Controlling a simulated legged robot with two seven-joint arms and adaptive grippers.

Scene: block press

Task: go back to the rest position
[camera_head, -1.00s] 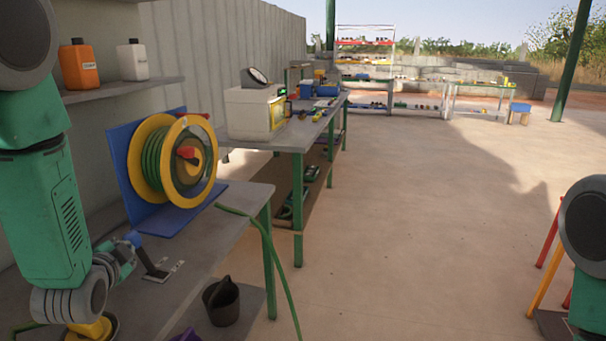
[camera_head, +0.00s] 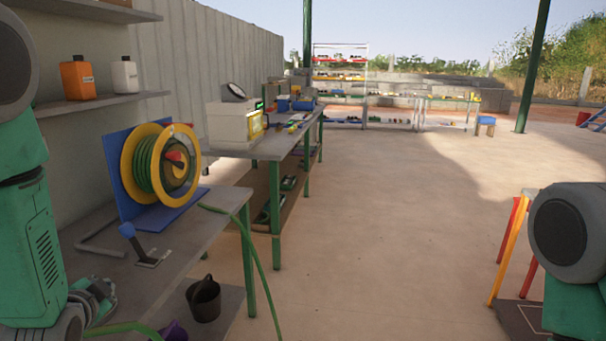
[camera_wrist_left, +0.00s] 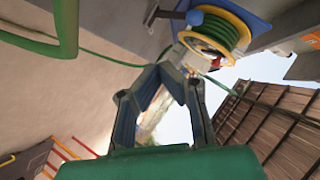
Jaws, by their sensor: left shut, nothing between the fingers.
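My left arm comes down the left edge of the head view. My left gripper (camera_wrist_left: 165,74) shows in the left wrist view with its fingertips together and nothing between them. In the head view its grey-green end (camera_head: 97,298) is low at the left, apart from the lever. The lever with a blue handle (camera_head: 128,231) stands tilted on the near bench (camera_head: 185,254). Its blue end also shows near the top of the left wrist view (camera_wrist_left: 195,17). My right gripper is out of view; only a shoulder of mine shows at the right edge.
A yellow hose reel (camera_head: 158,165) on a blue stand sits on the near bench, its green hose (camera_head: 258,262) hanging off. A dark bucket (camera_head: 204,300) is below. A second bench (camera_head: 275,147) stands beyond.

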